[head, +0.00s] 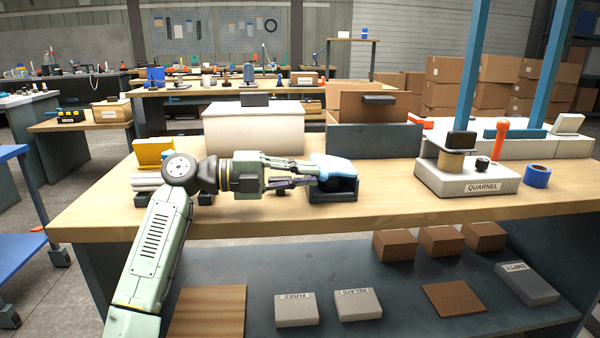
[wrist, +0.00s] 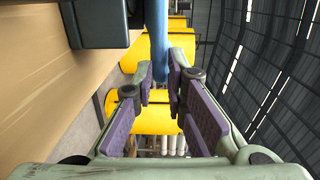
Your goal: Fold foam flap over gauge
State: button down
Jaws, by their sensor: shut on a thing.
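A light blue foam flap (head: 335,166) lies at the top of a dark box-like holder (head: 335,191) on the wooden bench. My gripper (head: 318,174) reaches in from the left and is shut on the flap's left edge. In the wrist view the flap (wrist: 158,38) shows edge-on as a narrow blue strip, its near end between the purple-padded fingertips (wrist: 160,88). The dark holder (wrist: 97,22) is at the upper left there. I cannot make out the gauge; the flap, holder and fingers may hide it.
A white QUARNEL unit (head: 468,178) and a blue tape roll (head: 537,176) stand to the right. A yellow object (head: 152,152) sits behind my arm. A white case (head: 253,130) and a dark-fronted box (head: 373,139) stand behind. Bare bench (head: 395,198) lies right of the holder.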

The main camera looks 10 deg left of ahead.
jog(key=d+f, duration=0.1)
jog(key=d+g, duration=0.1)
jog(key=shift+w+d+f, duration=0.3)
jog(key=shift+w+f, duration=0.05)
jog(key=c, duration=1.9)
grip_release()
jog(key=o, duration=1.2)
jog(key=shift+w+d+f+m, duration=0.2)
jog(key=shift+d+m, duration=0.1)
jog(key=shift+d, duration=0.25)
jog(key=shift+c, duration=0.2)
jog(key=v, duration=0.7)
jog(key=shift+a+r, duration=0.25)
jog(key=shift+r, duration=0.2)
jog(key=c, duration=0.7)
jog(key=shift+s+a+r, duration=0.1)
jog(key=shift+s+a, duration=0.1)
jog(key=shift+a, duration=0.45)
jog(key=shift+c, duration=0.2)
